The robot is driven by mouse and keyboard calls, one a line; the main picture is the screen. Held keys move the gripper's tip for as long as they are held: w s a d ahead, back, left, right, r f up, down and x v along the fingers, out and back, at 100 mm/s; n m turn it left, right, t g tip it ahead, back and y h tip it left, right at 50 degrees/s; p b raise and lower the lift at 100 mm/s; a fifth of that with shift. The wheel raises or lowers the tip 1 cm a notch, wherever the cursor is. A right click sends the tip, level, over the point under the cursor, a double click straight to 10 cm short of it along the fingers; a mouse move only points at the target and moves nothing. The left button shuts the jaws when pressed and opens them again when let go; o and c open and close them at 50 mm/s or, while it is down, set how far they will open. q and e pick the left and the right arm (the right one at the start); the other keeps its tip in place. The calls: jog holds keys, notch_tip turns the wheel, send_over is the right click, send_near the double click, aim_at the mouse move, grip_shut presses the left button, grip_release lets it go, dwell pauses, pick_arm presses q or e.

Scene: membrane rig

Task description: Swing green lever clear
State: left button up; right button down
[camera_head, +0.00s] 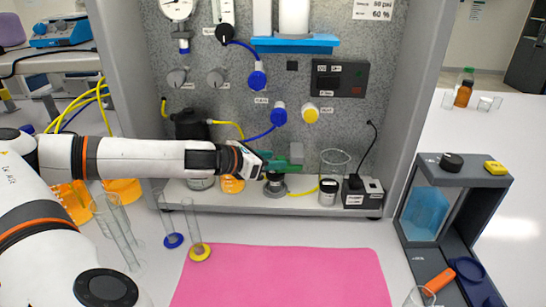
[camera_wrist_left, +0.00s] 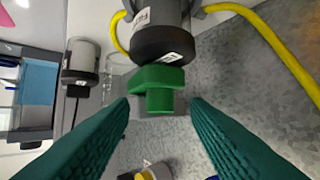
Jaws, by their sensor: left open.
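The green lever (camera_wrist_left: 158,78) shows in the left wrist view below a dark round valve body (camera_wrist_left: 165,40) with a yellow tube beside it. My left gripper (camera_wrist_left: 161,104) is open, with its dark green fingers on either side of the lever's stub and gaps showing on both sides. In the head view, my left gripper (camera_head: 268,160) reaches in from the left at the lower front of the rig. The lever (camera_head: 291,166) there is partly hidden by the fingers. My right gripper is not in view.
A glass beaker (camera_head: 335,160) and a small black-and-white box (camera_head: 363,192) stand right of the lever on the rig's base. A pink mat (camera_head: 285,275) lies in front. Glass cylinders (camera_head: 195,225) stand at left, and a grey stand (camera_head: 455,175) at right.

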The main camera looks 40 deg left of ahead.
pick_arm(q)
jog(key=shift+w+f, duration=0.25)
jog(key=shift+w, duration=0.25)
jog(key=shift+d, duration=0.1)
grip_shut()
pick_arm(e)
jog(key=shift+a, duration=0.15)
pick_arm(q)
jog(key=shift+s+d, duration=0.1)
